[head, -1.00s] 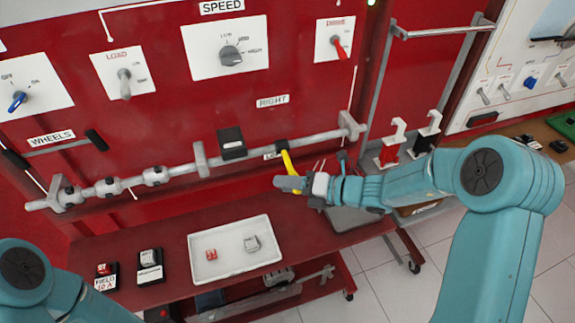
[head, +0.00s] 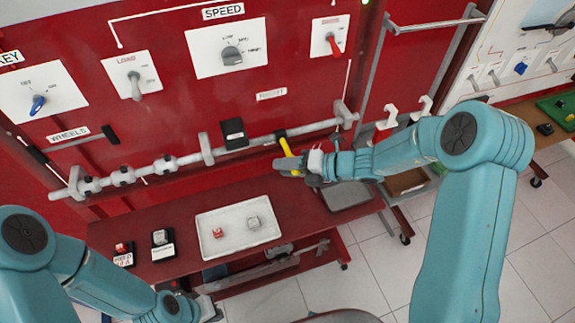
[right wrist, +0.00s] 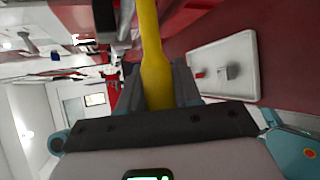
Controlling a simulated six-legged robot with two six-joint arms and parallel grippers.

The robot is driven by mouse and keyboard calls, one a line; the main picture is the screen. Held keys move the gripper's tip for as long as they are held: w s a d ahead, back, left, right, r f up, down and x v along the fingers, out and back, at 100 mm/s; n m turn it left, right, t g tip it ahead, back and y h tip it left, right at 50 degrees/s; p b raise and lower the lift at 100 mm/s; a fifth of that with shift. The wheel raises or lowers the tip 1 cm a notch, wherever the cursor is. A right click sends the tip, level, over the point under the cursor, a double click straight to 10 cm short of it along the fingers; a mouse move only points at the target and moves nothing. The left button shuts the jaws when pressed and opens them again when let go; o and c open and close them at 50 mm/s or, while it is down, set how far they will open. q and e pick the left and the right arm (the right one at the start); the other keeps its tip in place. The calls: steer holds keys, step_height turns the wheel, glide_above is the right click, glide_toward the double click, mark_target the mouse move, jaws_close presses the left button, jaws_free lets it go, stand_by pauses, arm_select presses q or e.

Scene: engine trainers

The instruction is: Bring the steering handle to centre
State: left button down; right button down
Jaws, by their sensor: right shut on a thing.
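The yellow steering handle (head: 286,146) hangs from the grey horizontal shaft (head: 312,127) on the red panel. It slants down and to the right in the head view. My right gripper (head: 290,165) is shut on its lower part. In the right wrist view the yellow handle (right wrist: 153,60) runs up from between the fingers of my right gripper (right wrist: 158,88). The "RIGHT" label (head: 271,94) is above the handle. My left gripper (head: 207,306) is low at the bottom of the head view, away from the handle; its fingers are not clear.
A black block (head: 234,133) sits on the shaft left of the handle. Below, a red bench (head: 150,216) carries a white tray (head: 202,232) with a red and a grey piece. White hooks (head: 387,119) are on the right. A speed knob (head: 232,56) is above.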

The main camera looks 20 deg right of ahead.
steer(key=c, duration=0.9)
jaws_free()
steer(key=shift+o, duration=0.2)
steer(key=b+v, duration=0.1)
steer(key=v, duration=1.5)
steer(key=shift+d, duration=0.2)
steer(key=shift+r, duration=0.1)
